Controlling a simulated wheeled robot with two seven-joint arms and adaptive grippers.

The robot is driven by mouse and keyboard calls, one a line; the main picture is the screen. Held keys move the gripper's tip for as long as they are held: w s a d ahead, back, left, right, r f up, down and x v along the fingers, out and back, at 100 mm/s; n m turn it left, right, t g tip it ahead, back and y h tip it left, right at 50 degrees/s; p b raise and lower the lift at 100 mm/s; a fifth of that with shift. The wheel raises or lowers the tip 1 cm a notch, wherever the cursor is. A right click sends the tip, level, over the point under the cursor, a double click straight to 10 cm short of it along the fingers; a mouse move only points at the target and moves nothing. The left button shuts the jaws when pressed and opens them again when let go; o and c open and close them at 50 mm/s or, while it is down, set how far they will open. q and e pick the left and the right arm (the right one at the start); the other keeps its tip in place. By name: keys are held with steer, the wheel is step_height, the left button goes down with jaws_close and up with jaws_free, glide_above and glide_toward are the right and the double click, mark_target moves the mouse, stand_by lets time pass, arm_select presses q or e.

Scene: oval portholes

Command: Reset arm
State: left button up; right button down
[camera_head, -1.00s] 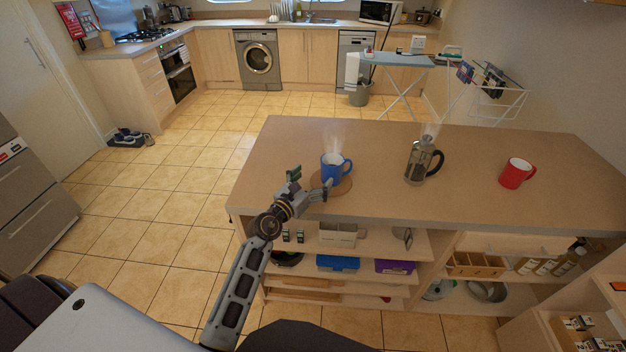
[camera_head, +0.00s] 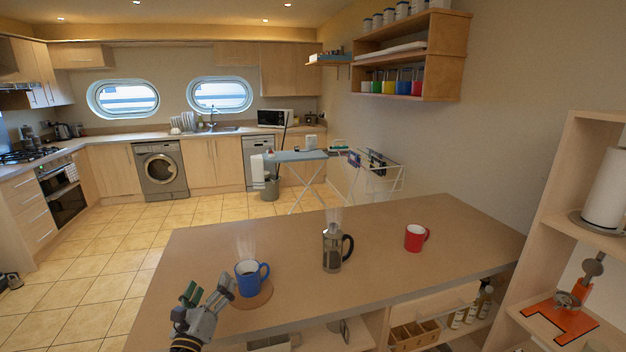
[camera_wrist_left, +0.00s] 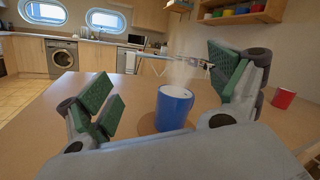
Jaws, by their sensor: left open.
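My left gripper (camera_head: 205,303) is at the near left edge of the island counter in the head view. In the left wrist view its green-padded fingers (camera_wrist_left: 160,95) are spread wide with nothing between them touching. A blue mug (camera_head: 251,278) with dark liquid and steam stands upright on a round brown coaster (camera_head: 262,298), just right of the gripper. The blue mug also shows in the left wrist view (camera_wrist_left: 174,108), ahead of the open fingers and apart from them. My right gripper is not in view.
A steaming glass coffee press (camera_head: 332,250) and a red mug (camera_head: 414,238) stand farther right on the counter (camera_head: 300,225). Shelves with a paper towel roll (camera_head: 606,190) stand at the right. An ironing board (camera_head: 297,156) and drying rack (camera_head: 375,173) are behind.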

arm_select(q)
steer(key=s+a+r+n+g+y, duration=0.1)
steer(key=s+a+n+y, duration=0.45)
steer(key=n, duration=0.75)
steer(key=s+a+f+n+g+y, duration=0.4)
steer(key=f+n+g, duration=0.2)
steer(key=n, duration=0.3)
steer(key=s+d+f+n+g+h, duration=0.45)
steer(key=s+d+f, duration=0.25)
steer(key=s, duration=0.2)
steer(key=s+d+f+n+g+h, duration=0.3)
steer(key=s+d+f+g+h, duration=0.1)
steer(key=s+d+f+g, duration=0.35)
steer(key=s+a+f, duration=0.1)
steer(key=s+f, duration=0.1)
steer(key=f, duration=1.5)
steer(key=s+f, duration=0.2)
steer(key=f, duration=1.5)
steer(key=s+a+f, duration=0.2)
steer(key=s+f, duration=0.7)
steer(key=s, duration=0.2)
steer(key=s+a+f, duration=0.3)
steer(key=s+f, duration=0.6)
steer(key=s, duration=0.1)
steer(key=shift+s+a+f+m, duration=0.3)
steer(key=shift+s+f+m, duration=0.05)
steer(key=shift+m, duration=0.1)
